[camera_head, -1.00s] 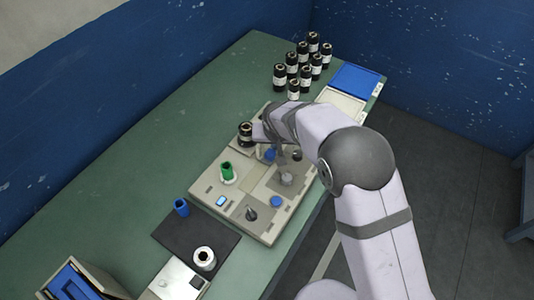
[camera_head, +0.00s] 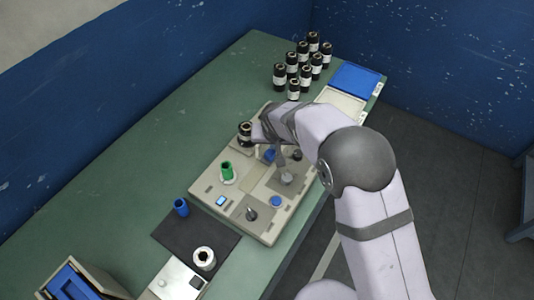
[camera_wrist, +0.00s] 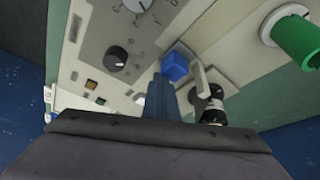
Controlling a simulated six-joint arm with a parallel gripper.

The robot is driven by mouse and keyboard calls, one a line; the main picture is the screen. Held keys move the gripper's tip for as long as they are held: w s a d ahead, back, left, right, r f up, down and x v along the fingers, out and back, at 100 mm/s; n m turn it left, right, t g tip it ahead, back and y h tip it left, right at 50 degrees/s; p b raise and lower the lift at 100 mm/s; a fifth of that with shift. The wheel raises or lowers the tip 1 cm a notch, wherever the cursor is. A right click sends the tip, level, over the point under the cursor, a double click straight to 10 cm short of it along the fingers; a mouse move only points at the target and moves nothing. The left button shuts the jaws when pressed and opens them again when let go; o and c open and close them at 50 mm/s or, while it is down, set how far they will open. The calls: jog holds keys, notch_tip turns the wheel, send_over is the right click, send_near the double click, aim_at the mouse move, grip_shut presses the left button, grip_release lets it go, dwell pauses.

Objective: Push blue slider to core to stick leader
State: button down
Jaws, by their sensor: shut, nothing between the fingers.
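The blue slider (camera_head: 268,155) is a small blue block on the grey machine (camera_head: 262,226). It also shows in the wrist view (camera_wrist: 175,63), just beyond the tip of my gripper (camera_wrist: 160,82). My gripper (camera_head: 281,160) is shut and empty, low over the machine beside the slider. I cannot tell whether it touches it. A green core (camera_head: 227,172) stands upright on a pale round base, left of the slider in the head view. It also shows at the wrist view's upper right (camera_wrist: 298,40). The film leader cannot be made out.
A black labelled roll (camera_head: 245,134) stands near the machine's back corner, close to my gripper. Several black rolls (camera_head: 305,72) stand at the far end. The green table is clear at left.

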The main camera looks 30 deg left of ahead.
aim_at(262, 167)
jog(key=shift+s+b, duration=2.45)
jog(key=shift+s, duration=2.25)
jog(key=shift+w, duration=0.65)
jog(key=shift+r, duration=0.1)
notch_tip(262, 167, up, 8)
jog(key=p, duration=0.5)
jog(key=shift+p, duration=0.3)
